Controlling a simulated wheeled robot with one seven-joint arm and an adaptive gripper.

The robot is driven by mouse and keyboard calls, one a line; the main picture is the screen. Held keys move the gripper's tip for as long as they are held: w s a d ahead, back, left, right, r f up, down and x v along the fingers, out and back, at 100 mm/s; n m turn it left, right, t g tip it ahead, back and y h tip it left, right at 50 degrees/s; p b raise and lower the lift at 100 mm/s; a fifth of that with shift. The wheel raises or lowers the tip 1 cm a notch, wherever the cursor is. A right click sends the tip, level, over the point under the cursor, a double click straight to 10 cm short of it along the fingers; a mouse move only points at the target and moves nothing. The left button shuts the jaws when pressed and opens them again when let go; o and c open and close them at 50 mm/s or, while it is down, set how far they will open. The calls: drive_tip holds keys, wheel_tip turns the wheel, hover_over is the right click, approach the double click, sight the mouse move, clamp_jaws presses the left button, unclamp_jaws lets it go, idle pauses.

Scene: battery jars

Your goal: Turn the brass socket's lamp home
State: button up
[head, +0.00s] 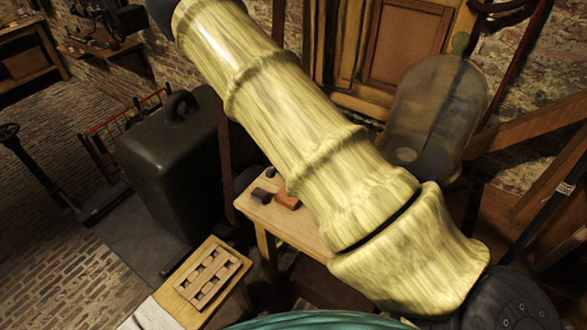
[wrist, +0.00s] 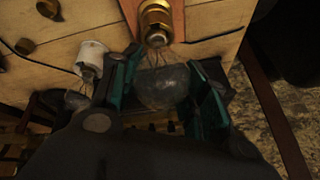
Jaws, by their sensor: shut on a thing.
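In the wrist view, the brass socket (wrist: 156,20) is fixed to a reddish-brown wooden block at the top middle. A clear glass lamp (wrist: 165,88) lies just below it, in line with its mouth, with thin wires at its neck. I cannot tell how far its base is in the socket. My gripper (wrist: 167,95) has its teal-padded fingers on either side of the glass bulb and is shut on it. In the head view my own arm hides the gripper, the lamp and the socket.
A white socket (wrist: 92,55) with another lamp sits close to the left finger. Dark round knobs (wrist: 47,8) are on the wooden board farther left. In the head view, a wooden table (head: 262,215) carries small blocks, and a large glass jar (head: 435,105) stands behind my arm.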

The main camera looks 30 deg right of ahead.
drive_tip(key=shift+m, duration=0.5)
drive_tip(key=shift+s+f+m+g, duration=0.1)
drive_tip(key=shift+m+g, duration=0.2)
drive_tip(key=shift+m, duration=0.1)
drive_tip(key=shift+m+g, duration=0.3)
drive_tip(key=shift+m, duration=0.2)
drive_tip(key=shift+a+m+g, duration=0.1)
drive_tip(key=shift+m+g, duration=0.2)
drive_tip(key=shift+m, duration=0.3)
drive_tip(key=shift+m+g, duration=0.8)
drive_tip(key=shift+m, duration=1.2)
drive_tip(key=o, duration=1.2)
